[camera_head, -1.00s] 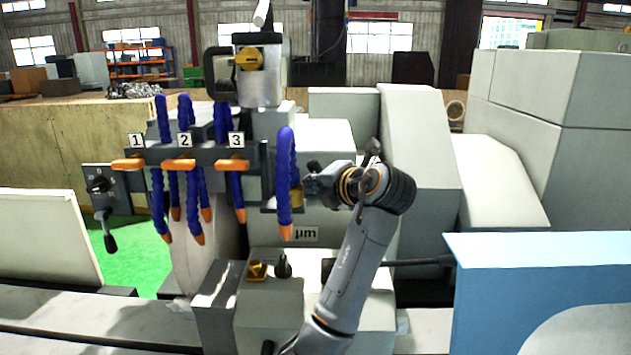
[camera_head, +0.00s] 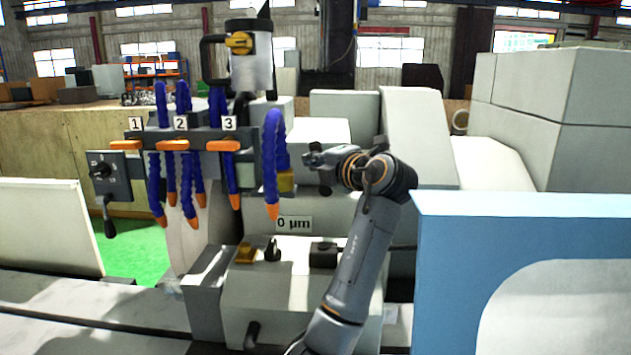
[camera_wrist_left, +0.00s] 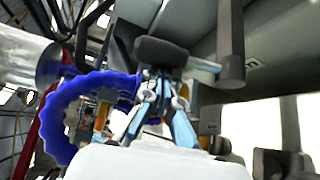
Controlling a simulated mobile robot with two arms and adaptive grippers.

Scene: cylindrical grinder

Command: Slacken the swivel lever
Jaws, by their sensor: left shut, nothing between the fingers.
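My left gripper (camera_head: 312,160) is shut and empty, its arm reaching up from the bottom of the head view. It points left, just right of a single blue hose (camera_head: 273,165) with an orange tip. In the left wrist view the fingers (camera_wrist_left: 155,105) are close together. A dark rounded handle end (camera_wrist_left: 160,52) shows at their tips; I cannot tell whether they touch. A thick dark grey bar (camera_wrist_left: 231,45) stands to its right. I cannot tell for sure which part is the swivel lever. My right gripper is not in view.
Several blue hoses with orange valves (camera_head: 174,146) hang left of the gripper. A switch box (camera_head: 107,177) with a black handle is farther left. A "0 µm" display (camera_head: 294,224) and a grey block with small knobs lie below. A blue panel (camera_head: 520,205) fills the lower right.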

